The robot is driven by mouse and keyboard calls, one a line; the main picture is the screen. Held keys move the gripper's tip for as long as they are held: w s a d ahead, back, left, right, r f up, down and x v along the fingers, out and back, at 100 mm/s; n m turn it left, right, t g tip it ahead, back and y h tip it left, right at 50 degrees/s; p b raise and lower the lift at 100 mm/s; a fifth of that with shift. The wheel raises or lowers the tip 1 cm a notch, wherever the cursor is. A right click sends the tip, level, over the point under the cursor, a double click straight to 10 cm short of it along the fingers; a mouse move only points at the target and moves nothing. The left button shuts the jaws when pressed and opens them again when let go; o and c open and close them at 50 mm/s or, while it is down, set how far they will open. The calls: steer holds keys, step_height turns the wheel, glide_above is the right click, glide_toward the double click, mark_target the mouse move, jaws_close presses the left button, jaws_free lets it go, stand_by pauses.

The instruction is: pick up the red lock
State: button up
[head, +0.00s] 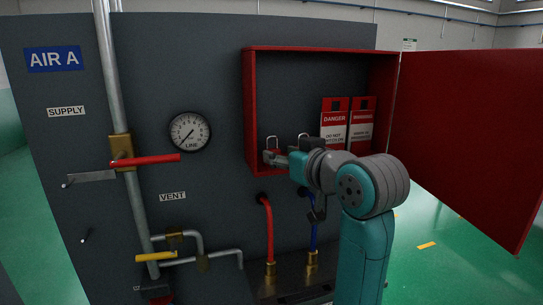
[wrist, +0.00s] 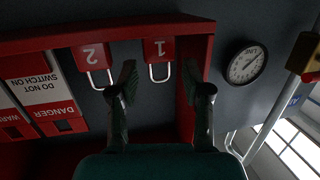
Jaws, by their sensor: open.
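Two red locks show in the wrist view, which looks upside down. The red lock marked 1 (wrist: 160,49) appears between the fingertips of my gripper (wrist: 160,76). The red lock marked 2 (wrist: 92,56) is to its left, outside the fingers. Both have silver shackles. My gripper is open and empty; I cannot tell whether the fingers reach around lock 1 or stop short. In the head view, the gripper (head: 272,158) is at the lower left of the open red box, overlapping a lock there, whose silver shackle (head: 271,142) shows above it. My arm partly hides the other lock.
The red box (head: 249,105) has its door (head: 465,135) swung open to the right. Danger tags (head: 334,120) hang inside, right of the locks. The box's side wall (wrist: 202,50) is close to one finger. A gauge (head: 189,132) and a red-handled valve (head: 150,160) are further left.

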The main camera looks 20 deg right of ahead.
mark_target(272, 149)
steer(key=shift+x, duration=2.65)
steer(key=shift+s+f, duration=0.1)
steer(key=c, duration=0.9)
